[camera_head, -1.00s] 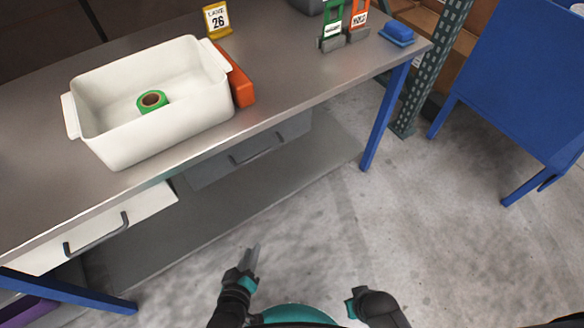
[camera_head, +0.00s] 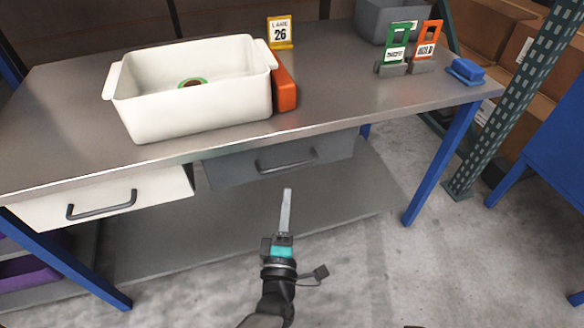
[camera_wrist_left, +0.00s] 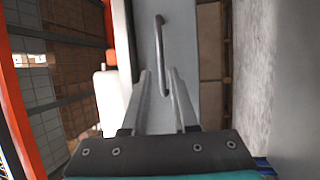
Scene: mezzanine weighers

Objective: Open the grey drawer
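The grey drawer (camera_head: 225,172) hangs under the workbench, right of a white drawer, and looks shut. Its dark bar handle (camera_head: 287,160) is on the front; in the left wrist view the handle (camera_wrist_left: 159,45) runs up the picture on the pale drawer front (camera_wrist_left: 182,50). My left gripper (camera_head: 287,192) is in front of and below the handle in the head view. In the left wrist view its fingers (camera_wrist_left: 160,74) are apart, with the handle's near end showing between them; contact cannot be told. My right gripper is out of view.
The white drawer (camera_head: 160,190) with its own handle is at left. On the bench (camera_head: 340,108) stand a white tub (camera_head: 195,115), an orange block (camera_head: 286,90) and sign stands. A blue bench leg (camera_head: 440,165) is at right. The floor in front is clear.

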